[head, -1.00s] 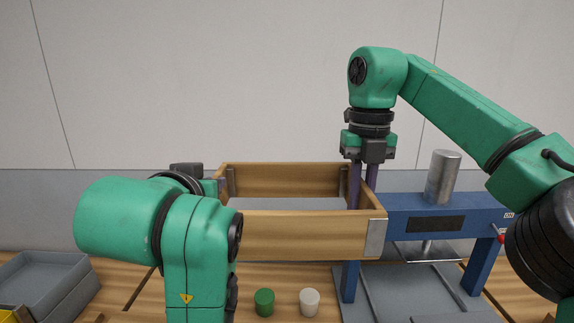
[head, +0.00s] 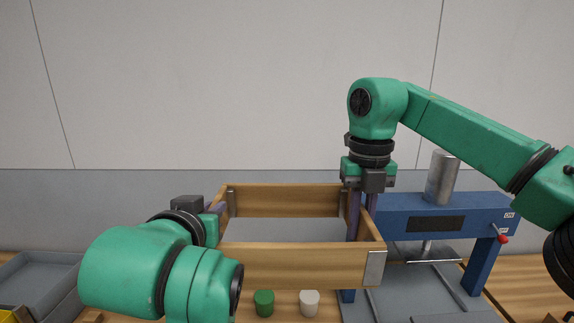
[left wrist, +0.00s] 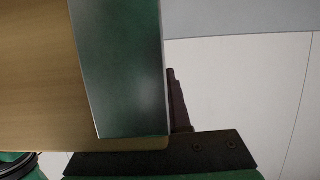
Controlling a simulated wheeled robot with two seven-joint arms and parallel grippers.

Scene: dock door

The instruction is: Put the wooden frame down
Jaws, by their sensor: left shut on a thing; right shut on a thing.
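The wooden frame (head: 290,263) is an open rectangular box of planks with metal corner plates, level in the middle of the head view. It appears held above the table, though its height is hard to judge. My left gripper (head: 216,209) is shut on its left side, partly hidden behind my arm. My right gripper (head: 362,214) points down and is shut on its right side. In the left wrist view, the frame's wood (left wrist: 40,75) and a metal corner plate (left wrist: 120,70) are close up, beside a dark finger of my left gripper (left wrist: 178,102).
A green cylinder (head: 264,303) and a white cylinder (head: 309,303) stand on the table just below the frame's front wall in view. A blue press (head: 400,226) with a grey base stands at the right. A grey tray (head: 40,283) is at the left.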

